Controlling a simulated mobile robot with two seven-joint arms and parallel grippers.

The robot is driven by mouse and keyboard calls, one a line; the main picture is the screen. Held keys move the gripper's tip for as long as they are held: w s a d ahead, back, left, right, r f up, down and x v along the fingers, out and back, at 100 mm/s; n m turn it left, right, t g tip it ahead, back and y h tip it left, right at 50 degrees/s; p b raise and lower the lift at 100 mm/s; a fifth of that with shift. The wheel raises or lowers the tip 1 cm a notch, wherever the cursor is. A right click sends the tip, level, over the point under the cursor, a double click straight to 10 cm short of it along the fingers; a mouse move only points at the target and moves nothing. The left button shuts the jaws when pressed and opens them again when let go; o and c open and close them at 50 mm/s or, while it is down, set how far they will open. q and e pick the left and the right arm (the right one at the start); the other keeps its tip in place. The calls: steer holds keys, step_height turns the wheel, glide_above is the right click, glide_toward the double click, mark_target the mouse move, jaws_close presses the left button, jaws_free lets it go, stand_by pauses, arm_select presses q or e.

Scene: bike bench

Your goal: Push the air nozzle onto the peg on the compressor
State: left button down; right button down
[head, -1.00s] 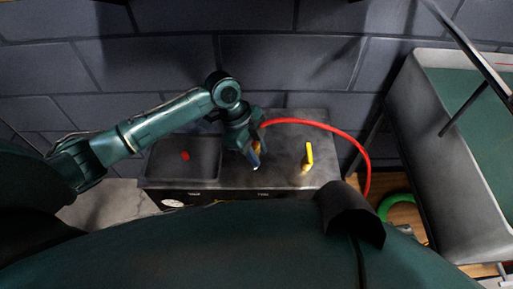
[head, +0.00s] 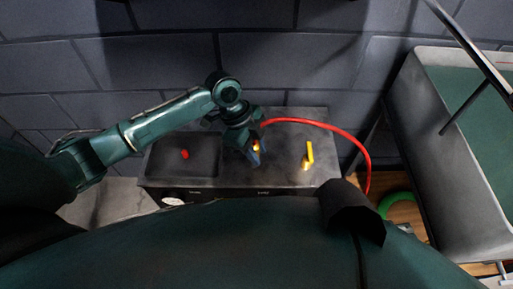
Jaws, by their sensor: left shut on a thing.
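My left gripper (head: 254,160) is over the middle of the dark grey compressor top (head: 280,178), pointing down. It is shut on the air nozzle (head: 256,146), a small brass-yellow piece at the end of the red hose; the fingers hide much of it. To the right, a yellow upright piece (head: 309,152) with a brass foot stands on the compressor, apart from the gripper. I cannot tell whether this is the peg or a valve lever; no other peg shows clearly. My right gripper is not in view.
The red hose (head: 330,127) arcs from the nozzle to the right and down over the compressor's edge. A recessed tray (head: 205,170) at the left holds a small red piece (head: 185,154). A grey bench with a green top (head: 455,95) stands at right, near a green ring (head: 385,205).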

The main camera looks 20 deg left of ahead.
arm_select(q)
steer(key=shift+f+b, duration=0.45)
steer(key=shift+f, duration=1)
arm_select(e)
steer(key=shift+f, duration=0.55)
arm_select(q)
steer(key=c, duration=1.1)
jaws_free()
steer(key=shift+o, duration=0.2)
steer(key=p+v, duration=0.3)
steer(key=v, duration=1)
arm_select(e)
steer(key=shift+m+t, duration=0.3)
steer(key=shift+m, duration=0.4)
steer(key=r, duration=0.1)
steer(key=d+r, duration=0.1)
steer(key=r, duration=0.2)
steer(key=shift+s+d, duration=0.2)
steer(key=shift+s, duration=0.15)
arm_select(q)
steer(key=shift+r, duration=0.1)
